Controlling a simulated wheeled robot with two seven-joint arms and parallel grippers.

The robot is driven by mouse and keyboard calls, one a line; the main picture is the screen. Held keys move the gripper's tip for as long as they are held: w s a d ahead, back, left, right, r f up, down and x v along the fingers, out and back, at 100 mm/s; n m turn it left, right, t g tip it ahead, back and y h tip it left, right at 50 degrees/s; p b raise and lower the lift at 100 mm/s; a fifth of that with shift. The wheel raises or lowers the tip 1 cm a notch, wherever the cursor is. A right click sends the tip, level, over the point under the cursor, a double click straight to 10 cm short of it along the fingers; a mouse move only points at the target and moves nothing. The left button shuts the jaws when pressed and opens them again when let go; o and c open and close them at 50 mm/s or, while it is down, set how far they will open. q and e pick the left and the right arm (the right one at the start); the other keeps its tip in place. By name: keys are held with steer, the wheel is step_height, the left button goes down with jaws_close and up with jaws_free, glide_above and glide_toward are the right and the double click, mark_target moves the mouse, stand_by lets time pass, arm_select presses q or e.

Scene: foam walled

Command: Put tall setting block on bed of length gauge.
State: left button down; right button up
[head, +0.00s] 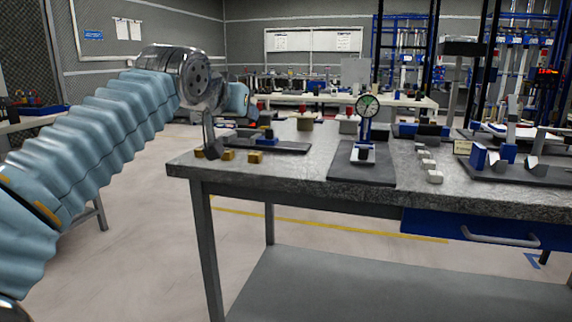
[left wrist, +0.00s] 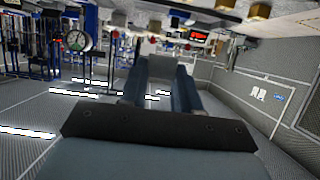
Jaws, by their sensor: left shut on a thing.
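My left gripper (head: 211,148) hangs fingers-down at the table's left end, close to small brass-coloured blocks (head: 255,157). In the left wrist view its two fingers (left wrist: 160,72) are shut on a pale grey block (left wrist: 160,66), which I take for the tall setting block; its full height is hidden. A low blue-and-dark device (head: 267,137) lies on a dark plate behind the brass blocks. A blue stand with a round dial (head: 367,107) sits on another dark plate to the right. I cannot tell for certain which one is the length gauge. My right gripper is not in view.
The grey stone-topped table (head: 300,176) also carries a row of several pale blocks (head: 427,165) and a blue fixture with V-shaped supports (head: 505,160) at the right. Bare table top lies between the brass blocks and the dial stand's plate.

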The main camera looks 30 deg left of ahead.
arm_select(q)
steer(key=shift+w, duration=0.1)
glide_above(283, 167)
steer(key=s, duration=0.1)
step_height(283, 167, down, 9)
steer(key=shift+a+r, duration=0.1)
steer(key=shift+r, duration=0.1)
steer(key=shift+w+f, duration=0.3)
steer(key=shift+f, duration=0.1)
steer(key=f, duration=0.1)
steer(key=f+b, duration=0.1)
steer(key=shift+w+f, duration=0.3)
steer(key=shift+f, duration=0.35)
